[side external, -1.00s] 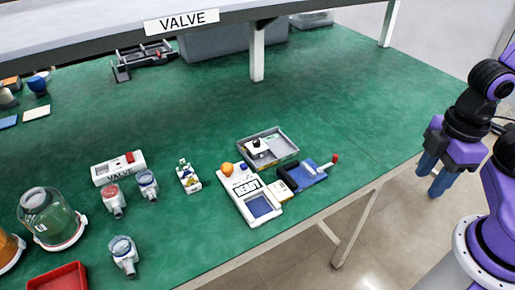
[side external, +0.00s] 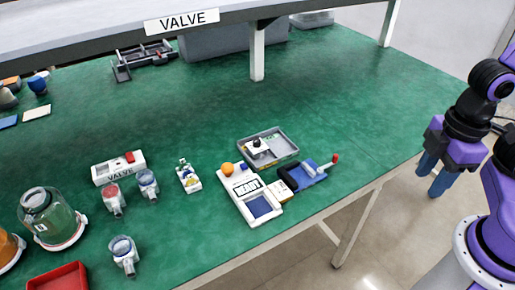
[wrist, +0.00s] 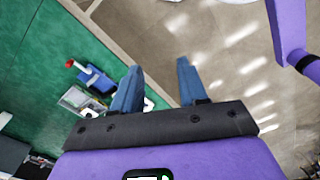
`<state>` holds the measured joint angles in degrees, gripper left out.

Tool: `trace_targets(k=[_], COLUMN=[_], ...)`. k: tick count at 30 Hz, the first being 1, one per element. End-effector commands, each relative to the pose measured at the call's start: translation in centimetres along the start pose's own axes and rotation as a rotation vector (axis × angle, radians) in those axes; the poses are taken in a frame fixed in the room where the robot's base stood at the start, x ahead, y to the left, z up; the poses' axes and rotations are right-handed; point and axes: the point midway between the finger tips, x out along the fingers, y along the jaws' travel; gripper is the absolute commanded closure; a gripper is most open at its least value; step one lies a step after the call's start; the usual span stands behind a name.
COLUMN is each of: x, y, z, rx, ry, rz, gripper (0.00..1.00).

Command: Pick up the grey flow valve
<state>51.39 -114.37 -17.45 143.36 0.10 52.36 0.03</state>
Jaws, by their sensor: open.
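Three small valve-like fittings stand on the green table at the left in the side view: one with a red top (side external: 114,199), one with a bluish top (side external: 148,184) and a pale grey one with a clear, bluish rim (side external: 123,254). The pale one at the front looks closest to the grey flow valve, but I cannot be sure of it. My gripper (side external: 434,176) is off the table's right edge, far from these fittings. In the wrist view my gripper (wrist: 157,85) is open, with nothing between its blue fingers; the fittings do not show there.
A READY panel (side external: 263,220), a grey tray (side external: 290,152) and a blue lever device (side external: 305,175) stand mid-table. A shelf (side external: 330,8) overhangs the back.

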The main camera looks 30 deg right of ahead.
Motion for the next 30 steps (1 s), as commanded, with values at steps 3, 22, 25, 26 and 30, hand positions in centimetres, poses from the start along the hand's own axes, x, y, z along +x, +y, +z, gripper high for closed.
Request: trace_targets(k=[3, 22, 25, 26, 30], x=[0.0, 1.0, 1.8, 2.1, 2.9], y=[0.0, 2.5, 5.4, 6.4, 10.8], z=[0.0, -0.3, -0.8, -1.0, -2.4], rx=[0.0, -0.074, -0.167, -0.201, -0.367], ry=[0.0, -0.087, -0.184, -0.217, -0.361], rz=[0.0, 0.107, 0.226, 0.265, 0.438], gripper=[0.54, 0.06, 0.06, 0.06, 0.06])
